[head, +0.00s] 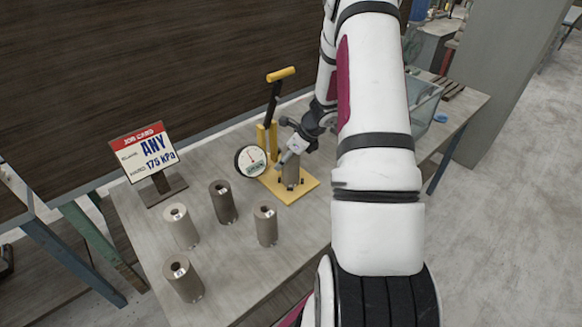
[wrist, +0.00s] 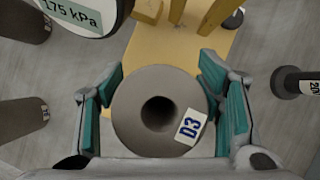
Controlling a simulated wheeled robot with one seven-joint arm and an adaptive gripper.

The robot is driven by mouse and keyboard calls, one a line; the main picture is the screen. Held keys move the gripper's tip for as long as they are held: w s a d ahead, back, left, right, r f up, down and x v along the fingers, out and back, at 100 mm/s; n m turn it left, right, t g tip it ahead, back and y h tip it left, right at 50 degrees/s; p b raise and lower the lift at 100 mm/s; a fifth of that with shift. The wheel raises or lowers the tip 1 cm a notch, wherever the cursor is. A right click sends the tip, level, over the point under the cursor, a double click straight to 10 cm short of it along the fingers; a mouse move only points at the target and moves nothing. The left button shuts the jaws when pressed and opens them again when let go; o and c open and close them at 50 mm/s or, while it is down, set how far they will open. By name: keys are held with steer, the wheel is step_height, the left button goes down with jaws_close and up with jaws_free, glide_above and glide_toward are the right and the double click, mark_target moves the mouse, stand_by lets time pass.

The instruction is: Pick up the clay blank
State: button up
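A brown-grey clay blank (head: 291,171), a cylinder with a hole in its top, stands upright on the yellow base of a press. In the wrist view this blank (wrist: 157,135) carries a D3 label. My gripper (head: 293,150) is at its upper part, coming from the right. In the wrist view my gripper's teal-padded fingers (wrist: 161,75) lie on both sides of the blank, very close to it. I cannot tell whether the pads press on it. Other blanks stand on the table: a dark one (head: 223,202), a pale one (head: 180,226) and two brownish ones (head: 266,226) (head: 183,279).
The yellow press (head: 266,135) has a lever and a round gauge (head: 250,161) close to the gripper's left. A job card (head: 146,152) reading ANY, 175 kPa stands at the back left. A clear bin (head: 425,105) is behind my arm. The table's (head: 245,280) front middle is bare.

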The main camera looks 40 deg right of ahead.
jaws_close()
steer(key=shift+r, duration=0.15)
